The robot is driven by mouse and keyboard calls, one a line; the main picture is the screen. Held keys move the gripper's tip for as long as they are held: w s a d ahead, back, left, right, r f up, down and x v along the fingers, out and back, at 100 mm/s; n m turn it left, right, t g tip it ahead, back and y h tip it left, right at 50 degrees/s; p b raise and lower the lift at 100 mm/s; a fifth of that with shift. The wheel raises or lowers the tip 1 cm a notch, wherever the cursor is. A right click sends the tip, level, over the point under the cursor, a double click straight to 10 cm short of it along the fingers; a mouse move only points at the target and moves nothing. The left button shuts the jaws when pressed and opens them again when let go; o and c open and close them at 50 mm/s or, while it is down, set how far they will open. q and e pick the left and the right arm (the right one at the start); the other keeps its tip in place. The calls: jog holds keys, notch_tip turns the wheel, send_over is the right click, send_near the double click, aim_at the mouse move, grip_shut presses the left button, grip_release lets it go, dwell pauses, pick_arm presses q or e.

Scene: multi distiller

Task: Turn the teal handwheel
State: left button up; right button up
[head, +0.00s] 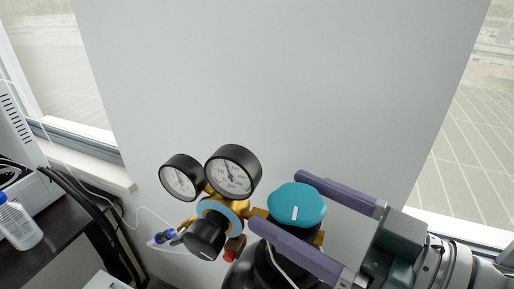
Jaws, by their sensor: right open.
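The teal handwheel (297,204) is a round knob with a white mark on its top, set on a brass valve above a dark cylinder. My right gripper (274,199) comes in from the right with its two purple fingers open. One finger lies on the far side of the handwheel and the other on its near side, so the wheel sits between them. I cannot tell whether either finger touches it. The near finger hides part of the valve below the wheel. My left gripper is not in view.
Two round gauges, one larger (233,172) and one smaller (181,177), stand left of the handwheel, with a black regulator knob (205,238) below them. A dark bench (62,224) with a white bottle (18,226) is at the left. A plain wall is behind.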

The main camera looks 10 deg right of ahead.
jog(key=shift+w+a, duration=0.1)
jog(key=c, duration=1.2)
jog(key=shift+r+m+t+h, duration=0.1)
jog(key=shift+m+t+h, duration=0.4)
jog(key=shift+h, duration=0.1)
jog(key=shift+m+h+p, duration=0.3)
jog(key=shift+h+p, duration=0.05)
jog(key=shift+h, duration=0.05)
jog(key=o, duration=1.2)
